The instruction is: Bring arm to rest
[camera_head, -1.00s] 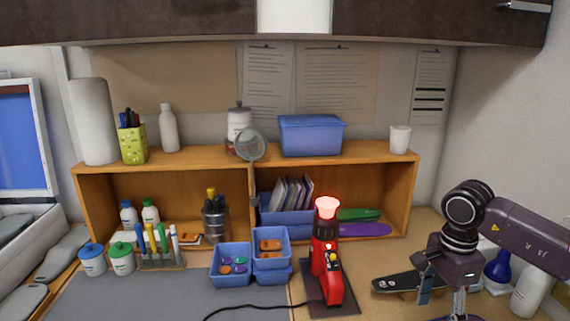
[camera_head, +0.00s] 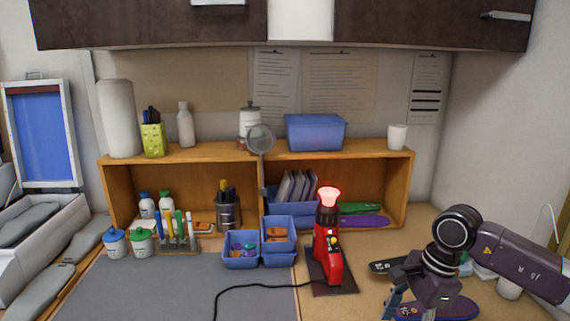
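My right arm comes in from the right, and its wrist hangs over the right end of the bench. My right gripper (camera_head: 392,303) points down at the bottom edge of the picture, where its fingertips are cut off or hidden. I cannot tell its opening or whether it touches anything. A blue-purple insole (camera_head: 455,309) lies partly hidden under the wrist. My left arm and gripper are not in view.
A red heat tool with a glowing top (camera_head: 329,255) stands left of my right gripper, its black cable running over the grey mat (camera_head: 150,290). Blue bins (camera_head: 241,262) and a wooden shelf (camera_head: 410,185) stand behind.

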